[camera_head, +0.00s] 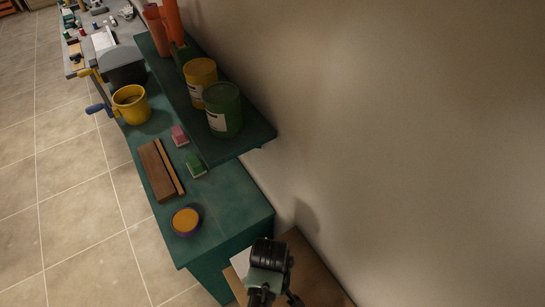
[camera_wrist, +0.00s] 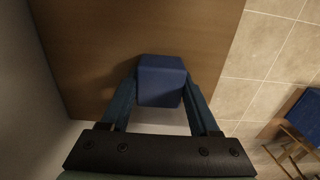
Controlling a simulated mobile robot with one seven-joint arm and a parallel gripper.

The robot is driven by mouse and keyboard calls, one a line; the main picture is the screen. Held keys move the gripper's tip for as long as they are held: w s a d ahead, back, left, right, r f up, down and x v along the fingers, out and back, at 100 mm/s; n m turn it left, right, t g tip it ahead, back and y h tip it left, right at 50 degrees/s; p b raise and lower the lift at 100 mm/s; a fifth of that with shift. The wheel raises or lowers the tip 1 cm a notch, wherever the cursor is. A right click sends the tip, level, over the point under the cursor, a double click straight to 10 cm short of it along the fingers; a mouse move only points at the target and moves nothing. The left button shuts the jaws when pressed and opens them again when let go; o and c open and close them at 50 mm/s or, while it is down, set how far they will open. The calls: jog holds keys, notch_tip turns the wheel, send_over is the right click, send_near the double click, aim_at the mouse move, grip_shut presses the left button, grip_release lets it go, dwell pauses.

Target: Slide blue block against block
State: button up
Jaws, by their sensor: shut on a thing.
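A blue block (camera_wrist: 161,80) is between the two fingers of my gripper (camera_wrist: 161,90) in the wrist view. My gripper is shut on it, over or on a brown wooden surface (camera_wrist: 95,35); I cannot tell whether the block touches that surface. A pale patch shows between the fingers below the block. In the head view my wrist (camera_head: 268,262) is at the bottom, over a wooden table (camera_head: 318,283), and hides the blue block. I cannot make out a second block on this wooden surface.
A green bench (camera_head: 235,195) beside the table holds a pink block (camera_head: 179,136), a green block (camera_head: 196,166), wooden strips (camera_head: 155,170) and a round orange-topped tin (camera_head: 185,221). Its shelf carries cans (camera_head: 224,110). A wall (camera_head: 400,130) runs along the right.

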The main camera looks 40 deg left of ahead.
jog(key=shift+w+a, duration=0.2)
jog(key=shift+a, duration=0.3)
jog(key=shift+w+a, duration=0.2)
jog(key=shift+a, duration=0.25)
dwell(0.3)
jog(key=o, duration=1.5)
jog(key=shift+c, duration=0.2)
notch_tip(320, 180, up, 13)
jog(key=shift+s, duration=0.1)
